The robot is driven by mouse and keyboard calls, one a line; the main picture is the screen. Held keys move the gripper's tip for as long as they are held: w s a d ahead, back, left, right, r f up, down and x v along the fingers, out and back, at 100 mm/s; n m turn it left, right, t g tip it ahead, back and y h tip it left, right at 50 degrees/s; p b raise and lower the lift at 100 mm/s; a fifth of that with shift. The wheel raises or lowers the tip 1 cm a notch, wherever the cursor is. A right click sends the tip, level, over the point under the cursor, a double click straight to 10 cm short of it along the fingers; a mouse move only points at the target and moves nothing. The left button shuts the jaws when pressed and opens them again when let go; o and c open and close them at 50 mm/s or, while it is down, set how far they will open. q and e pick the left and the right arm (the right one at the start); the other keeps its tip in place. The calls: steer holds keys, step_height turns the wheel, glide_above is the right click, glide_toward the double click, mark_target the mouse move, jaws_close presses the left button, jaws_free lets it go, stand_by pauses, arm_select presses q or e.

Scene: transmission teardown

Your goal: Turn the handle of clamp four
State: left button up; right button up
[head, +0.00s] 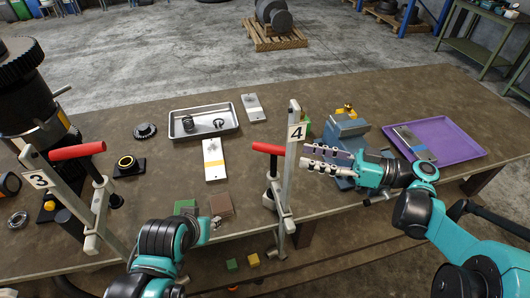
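Clamp four (287,185) stands upright at the table's front edge, with a white plate marked 4 (297,132) near its top. Its red handle (268,148) sticks out to the left of the post. My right gripper (305,156) is just right of the post, its fingers pointing left toward it. The fingers are apart with a gap between them, and nothing shows in the gap. It is apart from the red handle, with the post between them.
Clamp three (100,205), with a red handle (77,151), stands at the left front. A blue vise (347,130) is behind my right gripper. A metal tray (175,135) with parts and a purple tray (462,151) lie further back. Small blocks (221,204) lie between the clamps.

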mark_target(282, 155)
arm_select(q)
steer(key=shift+s+a, duration=0.1)
steer(key=shift+a, duration=0.15)
steer(key=shift+a+f+b, duration=0.2)
steer(key=shift+f+b, duration=0.5)
arm_select(e)
steer(key=x, duration=0.7)
steer(key=shift+s+a, duration=0.25)
steer(key=shift+a, duration=0.05)
steer(key=shift+w+a, duration=0.2)
steer(key=shift+a, duration=0.35)
jaws_close()
